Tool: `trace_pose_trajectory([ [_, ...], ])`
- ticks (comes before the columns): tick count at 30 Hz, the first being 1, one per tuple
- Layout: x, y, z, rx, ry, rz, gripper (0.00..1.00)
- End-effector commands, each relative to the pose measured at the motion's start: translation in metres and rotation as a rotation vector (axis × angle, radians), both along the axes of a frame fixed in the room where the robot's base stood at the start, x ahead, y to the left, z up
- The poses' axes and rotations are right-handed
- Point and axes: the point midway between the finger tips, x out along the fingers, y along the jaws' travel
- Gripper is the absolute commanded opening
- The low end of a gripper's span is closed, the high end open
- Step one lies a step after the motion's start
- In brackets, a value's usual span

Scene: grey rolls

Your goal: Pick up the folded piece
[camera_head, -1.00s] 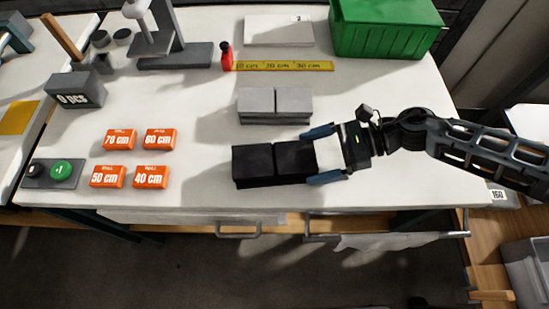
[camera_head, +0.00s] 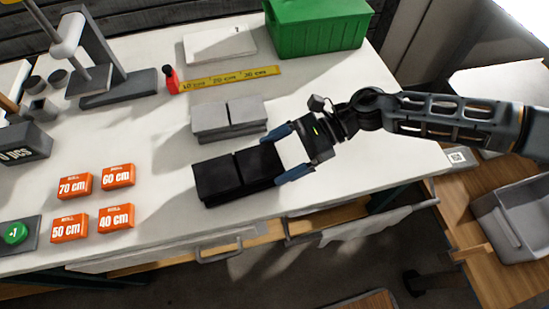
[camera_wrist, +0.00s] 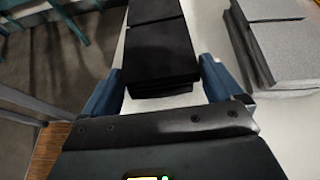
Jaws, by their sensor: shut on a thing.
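A black folded piece (camera_head: 235,175), two stacked panels side by side, lies near the table's front edge. In the wrist view the black folded piece (camera_wrist: 160,45) stretches away from me, with layered edges at its near end. My gripper (camera_head: 272,159) comes from the right, its blue fingers shut on the right end of the black piece. In the wrist view my gripper (camera_wrist: 160,68) has one finger on each side of that end. The piece appears to rest on the table; I cannot see a gap beneath it.
A similar grey folded piece (camera_head: 229,117) lies just behind. A yellow ruler (camera_head: 232,78), a white slab (camera_head: 219,44) and a green crate (camera_head: 318,28) are farther back. Orange length blocks (camera_head: 117,217) stand at left. A grey bin (camera_head: 515,220) is at lower right.

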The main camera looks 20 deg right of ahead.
Motion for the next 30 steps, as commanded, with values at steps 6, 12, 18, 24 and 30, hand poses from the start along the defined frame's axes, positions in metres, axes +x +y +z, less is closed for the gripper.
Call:
trace_pose_trajectory([
  [6,0.004,-0.02,0.033,-0.002,-0.004,-0.004,0.58],
  [12,0.01,-0.063,0.06,-0.002,-0.003,-0.002,0.58],
  [18,0.014,-0.096,0.081,-0.001,-0.002,-0.002,0.58],
  [24,0.016,-0.113,0.093,0.001,0.0,-0.001,0.58],
  [30,0.017,-0.116,0.096,0.001,0.0,0.0,0.58],
])
